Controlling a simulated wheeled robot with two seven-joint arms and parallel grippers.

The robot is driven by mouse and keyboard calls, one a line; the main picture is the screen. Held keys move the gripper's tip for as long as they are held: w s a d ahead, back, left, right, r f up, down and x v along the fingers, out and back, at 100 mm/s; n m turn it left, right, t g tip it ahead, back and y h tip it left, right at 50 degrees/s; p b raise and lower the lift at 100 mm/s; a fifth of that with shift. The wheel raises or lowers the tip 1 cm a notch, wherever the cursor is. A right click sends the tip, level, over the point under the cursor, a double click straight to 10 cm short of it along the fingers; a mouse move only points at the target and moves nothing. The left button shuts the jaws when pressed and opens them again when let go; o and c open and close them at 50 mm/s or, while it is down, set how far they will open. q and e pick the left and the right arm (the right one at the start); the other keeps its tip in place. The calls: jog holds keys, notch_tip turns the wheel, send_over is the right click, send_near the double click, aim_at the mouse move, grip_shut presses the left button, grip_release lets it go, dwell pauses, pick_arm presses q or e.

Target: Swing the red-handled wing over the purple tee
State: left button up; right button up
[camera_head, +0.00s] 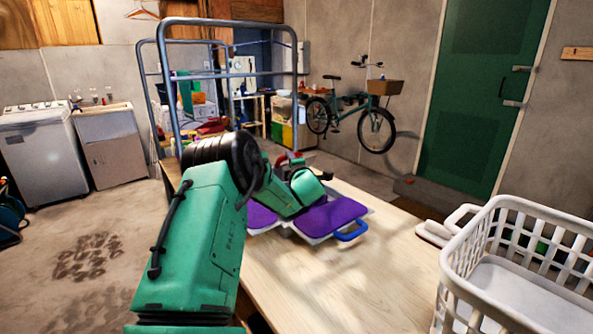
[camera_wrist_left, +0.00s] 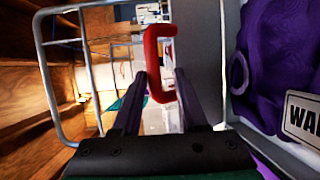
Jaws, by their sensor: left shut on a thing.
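The purple tee (camera_head: 330,214) lies spread on a pale folding board on the table, partly hidden behind my left arm. In the left wrist view the tee (camera_wrist_left: 262,65) is at the right, bunched, with a white printed label. The red handle (camera_head: 297,156) of the far wing shows just beyond my left gripper (camera_head: 291,165). In the left wrist view the red handle (camera_wrist_left: 152,55) sits between the two dark fingers, which are shut on it. The grey wing panel (camera_wrist_left: 197,45) stands beside it. My right gripper is out of view.
A blue handle (camera_head: 352,232) sticks out at the board's near right. A white laundry basket (camera_head: 520,282) stands at the right front, beside a white-handled object (camera_head: 445,227). The wooden table (camera_head: 330,290) is bare in front. A grey metal frame (camera_head: 170,95) rises behind.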

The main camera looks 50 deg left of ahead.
pick_arm(q)
jog(key=v, duration=1.2)
jog(key=shift+s+d+r+b, duration=0.2)
jog(key=shift+s+d+b, duration=0.1)
jog(key=shift+b, duration=0.15)
